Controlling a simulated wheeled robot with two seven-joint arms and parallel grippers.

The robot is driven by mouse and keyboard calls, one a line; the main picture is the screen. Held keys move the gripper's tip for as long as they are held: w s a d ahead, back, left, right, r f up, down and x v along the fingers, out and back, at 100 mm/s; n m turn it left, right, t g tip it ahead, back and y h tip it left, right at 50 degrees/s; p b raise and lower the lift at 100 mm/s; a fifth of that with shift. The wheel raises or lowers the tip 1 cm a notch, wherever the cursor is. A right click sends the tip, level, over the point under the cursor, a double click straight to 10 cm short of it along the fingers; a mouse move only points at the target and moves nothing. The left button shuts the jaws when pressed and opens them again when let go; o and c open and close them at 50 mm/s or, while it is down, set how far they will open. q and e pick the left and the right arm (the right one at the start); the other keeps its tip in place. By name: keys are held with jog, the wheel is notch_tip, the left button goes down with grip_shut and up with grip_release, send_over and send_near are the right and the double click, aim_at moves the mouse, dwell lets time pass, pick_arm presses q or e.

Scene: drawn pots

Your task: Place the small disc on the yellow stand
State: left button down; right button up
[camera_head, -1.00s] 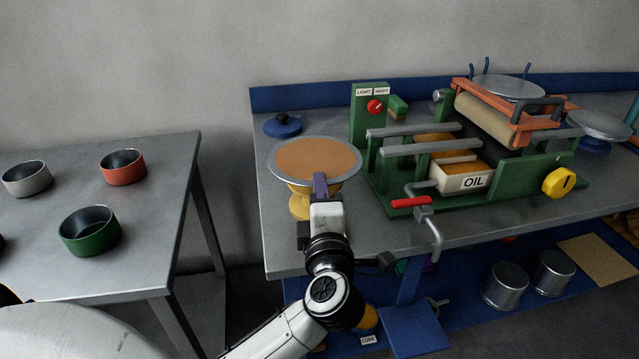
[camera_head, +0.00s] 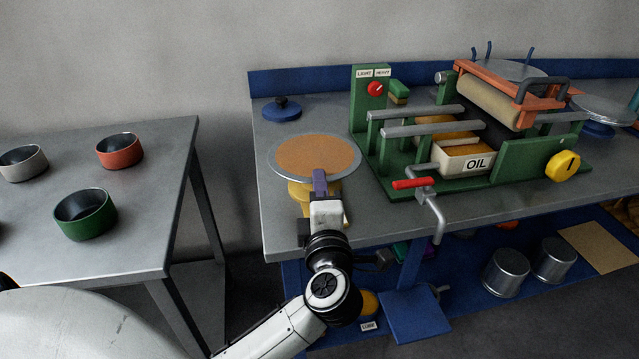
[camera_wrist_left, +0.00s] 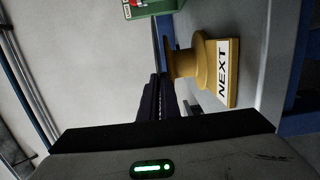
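The disc (camera_head: 312,155) is round and flat, with an orange-brown face and a grey rim, and looks level. My left gripper (camera_head: 319,180) is at its near rim, shut on it. The yellow stand (camera_head: 299,192) shows below the disc, its top hidden in the head view. In the left wrist view the stand (camera_wrist_left: 203,62) lies sideways, with a NEXT label on its base, just beyond my dark fingers (camera_wrist_left: 157,95). The disc cannot be made out clearly there, so I cannot tell whether it touches the stand. My right gripper is not in view.
A green machine (camera_head: 528,165) with a roller and an OIL tray stands right of the disc, its red-handled crank (camera_head: 413,184) nearby. A blue lidded thing (camera_head: 282,110) sits behind. Several bowls stand on the left table (camera_head: 150,190). Metal pots (camera_head: 506,273) are on the lower shelf.

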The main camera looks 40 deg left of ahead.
pick_arm(q)
jog(key=shift+f, duration=0.55)
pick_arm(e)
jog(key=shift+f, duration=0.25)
pick_arm(q)
jog(key=c, duration=2.5)
grip_release()
jog(key=o, duration=0.6)
jog(key=shift+c, duration=0.2)
